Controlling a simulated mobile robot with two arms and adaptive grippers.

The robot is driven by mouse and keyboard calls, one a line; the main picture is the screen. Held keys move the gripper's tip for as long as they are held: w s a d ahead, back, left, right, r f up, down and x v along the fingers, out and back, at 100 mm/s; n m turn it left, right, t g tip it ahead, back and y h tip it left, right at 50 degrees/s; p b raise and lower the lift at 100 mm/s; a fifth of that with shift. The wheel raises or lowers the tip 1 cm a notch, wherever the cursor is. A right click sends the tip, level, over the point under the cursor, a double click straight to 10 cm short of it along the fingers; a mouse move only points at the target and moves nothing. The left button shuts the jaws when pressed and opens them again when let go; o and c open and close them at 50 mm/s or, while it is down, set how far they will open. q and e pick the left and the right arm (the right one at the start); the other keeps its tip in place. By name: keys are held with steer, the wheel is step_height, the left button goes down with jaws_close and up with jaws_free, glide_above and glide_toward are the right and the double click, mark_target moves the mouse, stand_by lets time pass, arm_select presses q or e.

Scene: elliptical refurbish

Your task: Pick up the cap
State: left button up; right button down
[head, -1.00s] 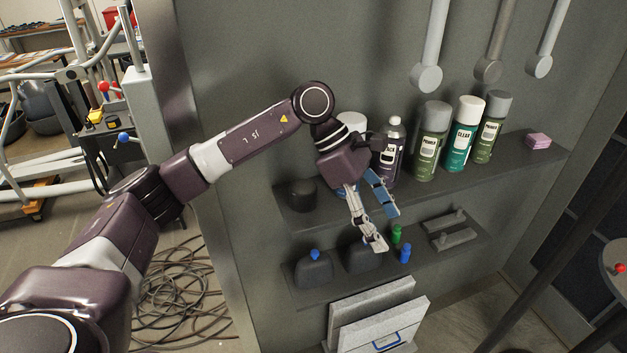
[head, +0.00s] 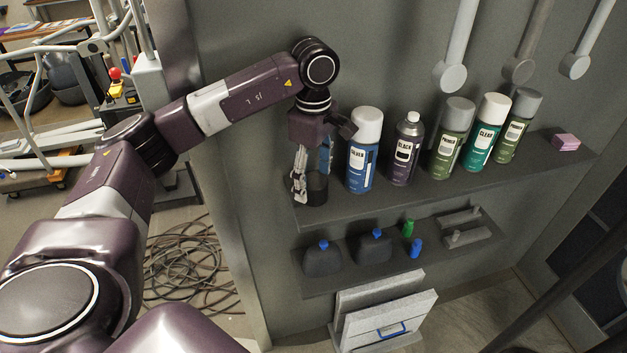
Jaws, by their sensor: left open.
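The black cap (head: 317,190) is a dark, short cylinder at the left end of the upper shelf (head: 425,192). My left gripper (head: 312,176) is open and points down over the cap. One pale finger hangs in front of the cap's left side. The other finger, with a blue pad, is behind and to the right, its tip partly hidden. I cannot tell whether either finger touches the cap. The black spray can (head: 406,150) stands on the same shelf, with its pale nozzle bare. My right gripper is not in view.
A blue can (head: 363,150) stands just right of my gripper, with several more cans beyond it. A pink block (head: 565,142) sits at the shelf's right end. The lower shelf (head: 340,283) holds dark bottles and small green and blue pieces. The wall is close behind.

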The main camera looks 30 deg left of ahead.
mark_target(315, 179)
arm_select(q)
steer(key=shift+w+f, duration=0.1)
steer(key=shift+f, duration=0.35)
steer(key=shift+w+f, duration=0.15)
steer(key=shift+f, duration=0.1)
steer(key=shift+r, duration=0.1)
steer(key=shift+c, duration=1.2)
steer(key=c, duration=0.6)
steer(key=shift+r, duration=0.1)
steer(key=shift+r, duration=0.55)
step_height(315, 179, up, 6)
steer(key=shift+f+b, duration=0.1)
steer(key=shift+b, duration=0.75)
step_height(315, 179, up, 13)
steer(key=p, duration=0.2)
